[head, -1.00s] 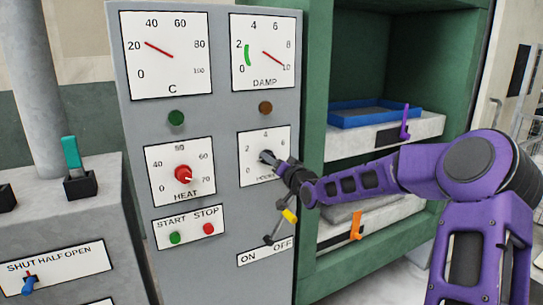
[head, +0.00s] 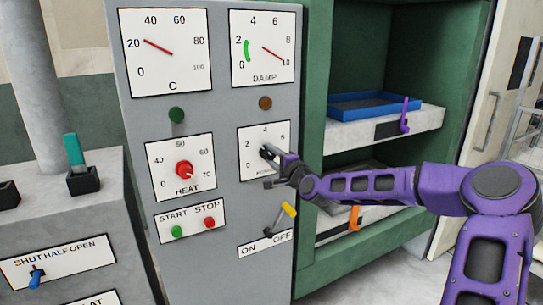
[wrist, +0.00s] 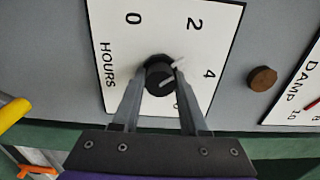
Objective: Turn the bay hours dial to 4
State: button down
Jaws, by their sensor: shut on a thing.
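The hours dial is a black knob (wrist: 159,75) on a white plate (wrist: 120,62) marked HOURS, with the numbers 0, 2, 4 and 6. My gripper (wrist: 160,92) has one finger on each side of the knob and is shut on it. In the wrist view, the knob's white pointer mark points between 2 and 4. In the head view, the hours plate (head: 247,134) sits on the grey panel under the brown lamp, and my gripper (head: 272,157) reaches it from the right. There it covers much of the knob and the lower right of the plate.
Left of the hours plate is the red heat knob (head: 184,169). Below are the green start button (head: 176,231), the red stop button (head: 210,222) and a yellow-tipped on/off lever (head: 287,210).

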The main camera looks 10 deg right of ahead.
jog(key=m, duration=0.3)
jog(key=shift+f+m+b, duration=0.1)
jog(key=shift+m+b, duration=0.8)
jog(key=shift+m, duration=1.4)
jog(key=shift+c, duration=2.2)
grip_release()
jog(key=v, duration=1.7)
jog(key=shift+s, duration=0.2)
